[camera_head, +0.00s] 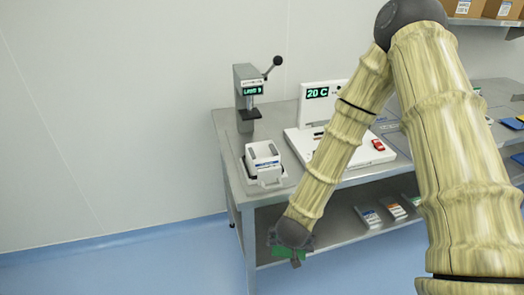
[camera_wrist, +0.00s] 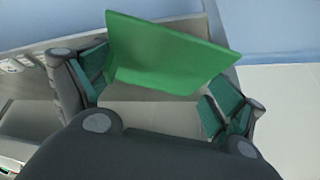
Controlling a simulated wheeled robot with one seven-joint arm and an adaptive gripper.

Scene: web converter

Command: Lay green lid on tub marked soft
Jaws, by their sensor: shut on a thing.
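The green lid (camera_wrist: 165,55) is a flat green panel held at the fingertips of my gripper (camera_wrist: 158,82), tilted in the wrist view. In the head view my gripper (camera_head: 291,240) hangs low in front of the steel table, near its front edge, and a green piece of the lid (camera_head: 284,253) shows under it. The gripper is shut on the lid. I cannot pick out a tub marked soft; labels on the small items are too small to read, and my arm hides part of the table.
The steel table (camera_head: 228,140) bears a press with a lever (camera_head: 249,90), a white handled box (camera_head: 263,160) and a white device reading 20 C (camera_head: 318,93). A red item (camera_head: 378,144) lies on that device's base. Labelled packs (camera_head: 369,216) lie on the lower shelf. The floor at left is clear.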

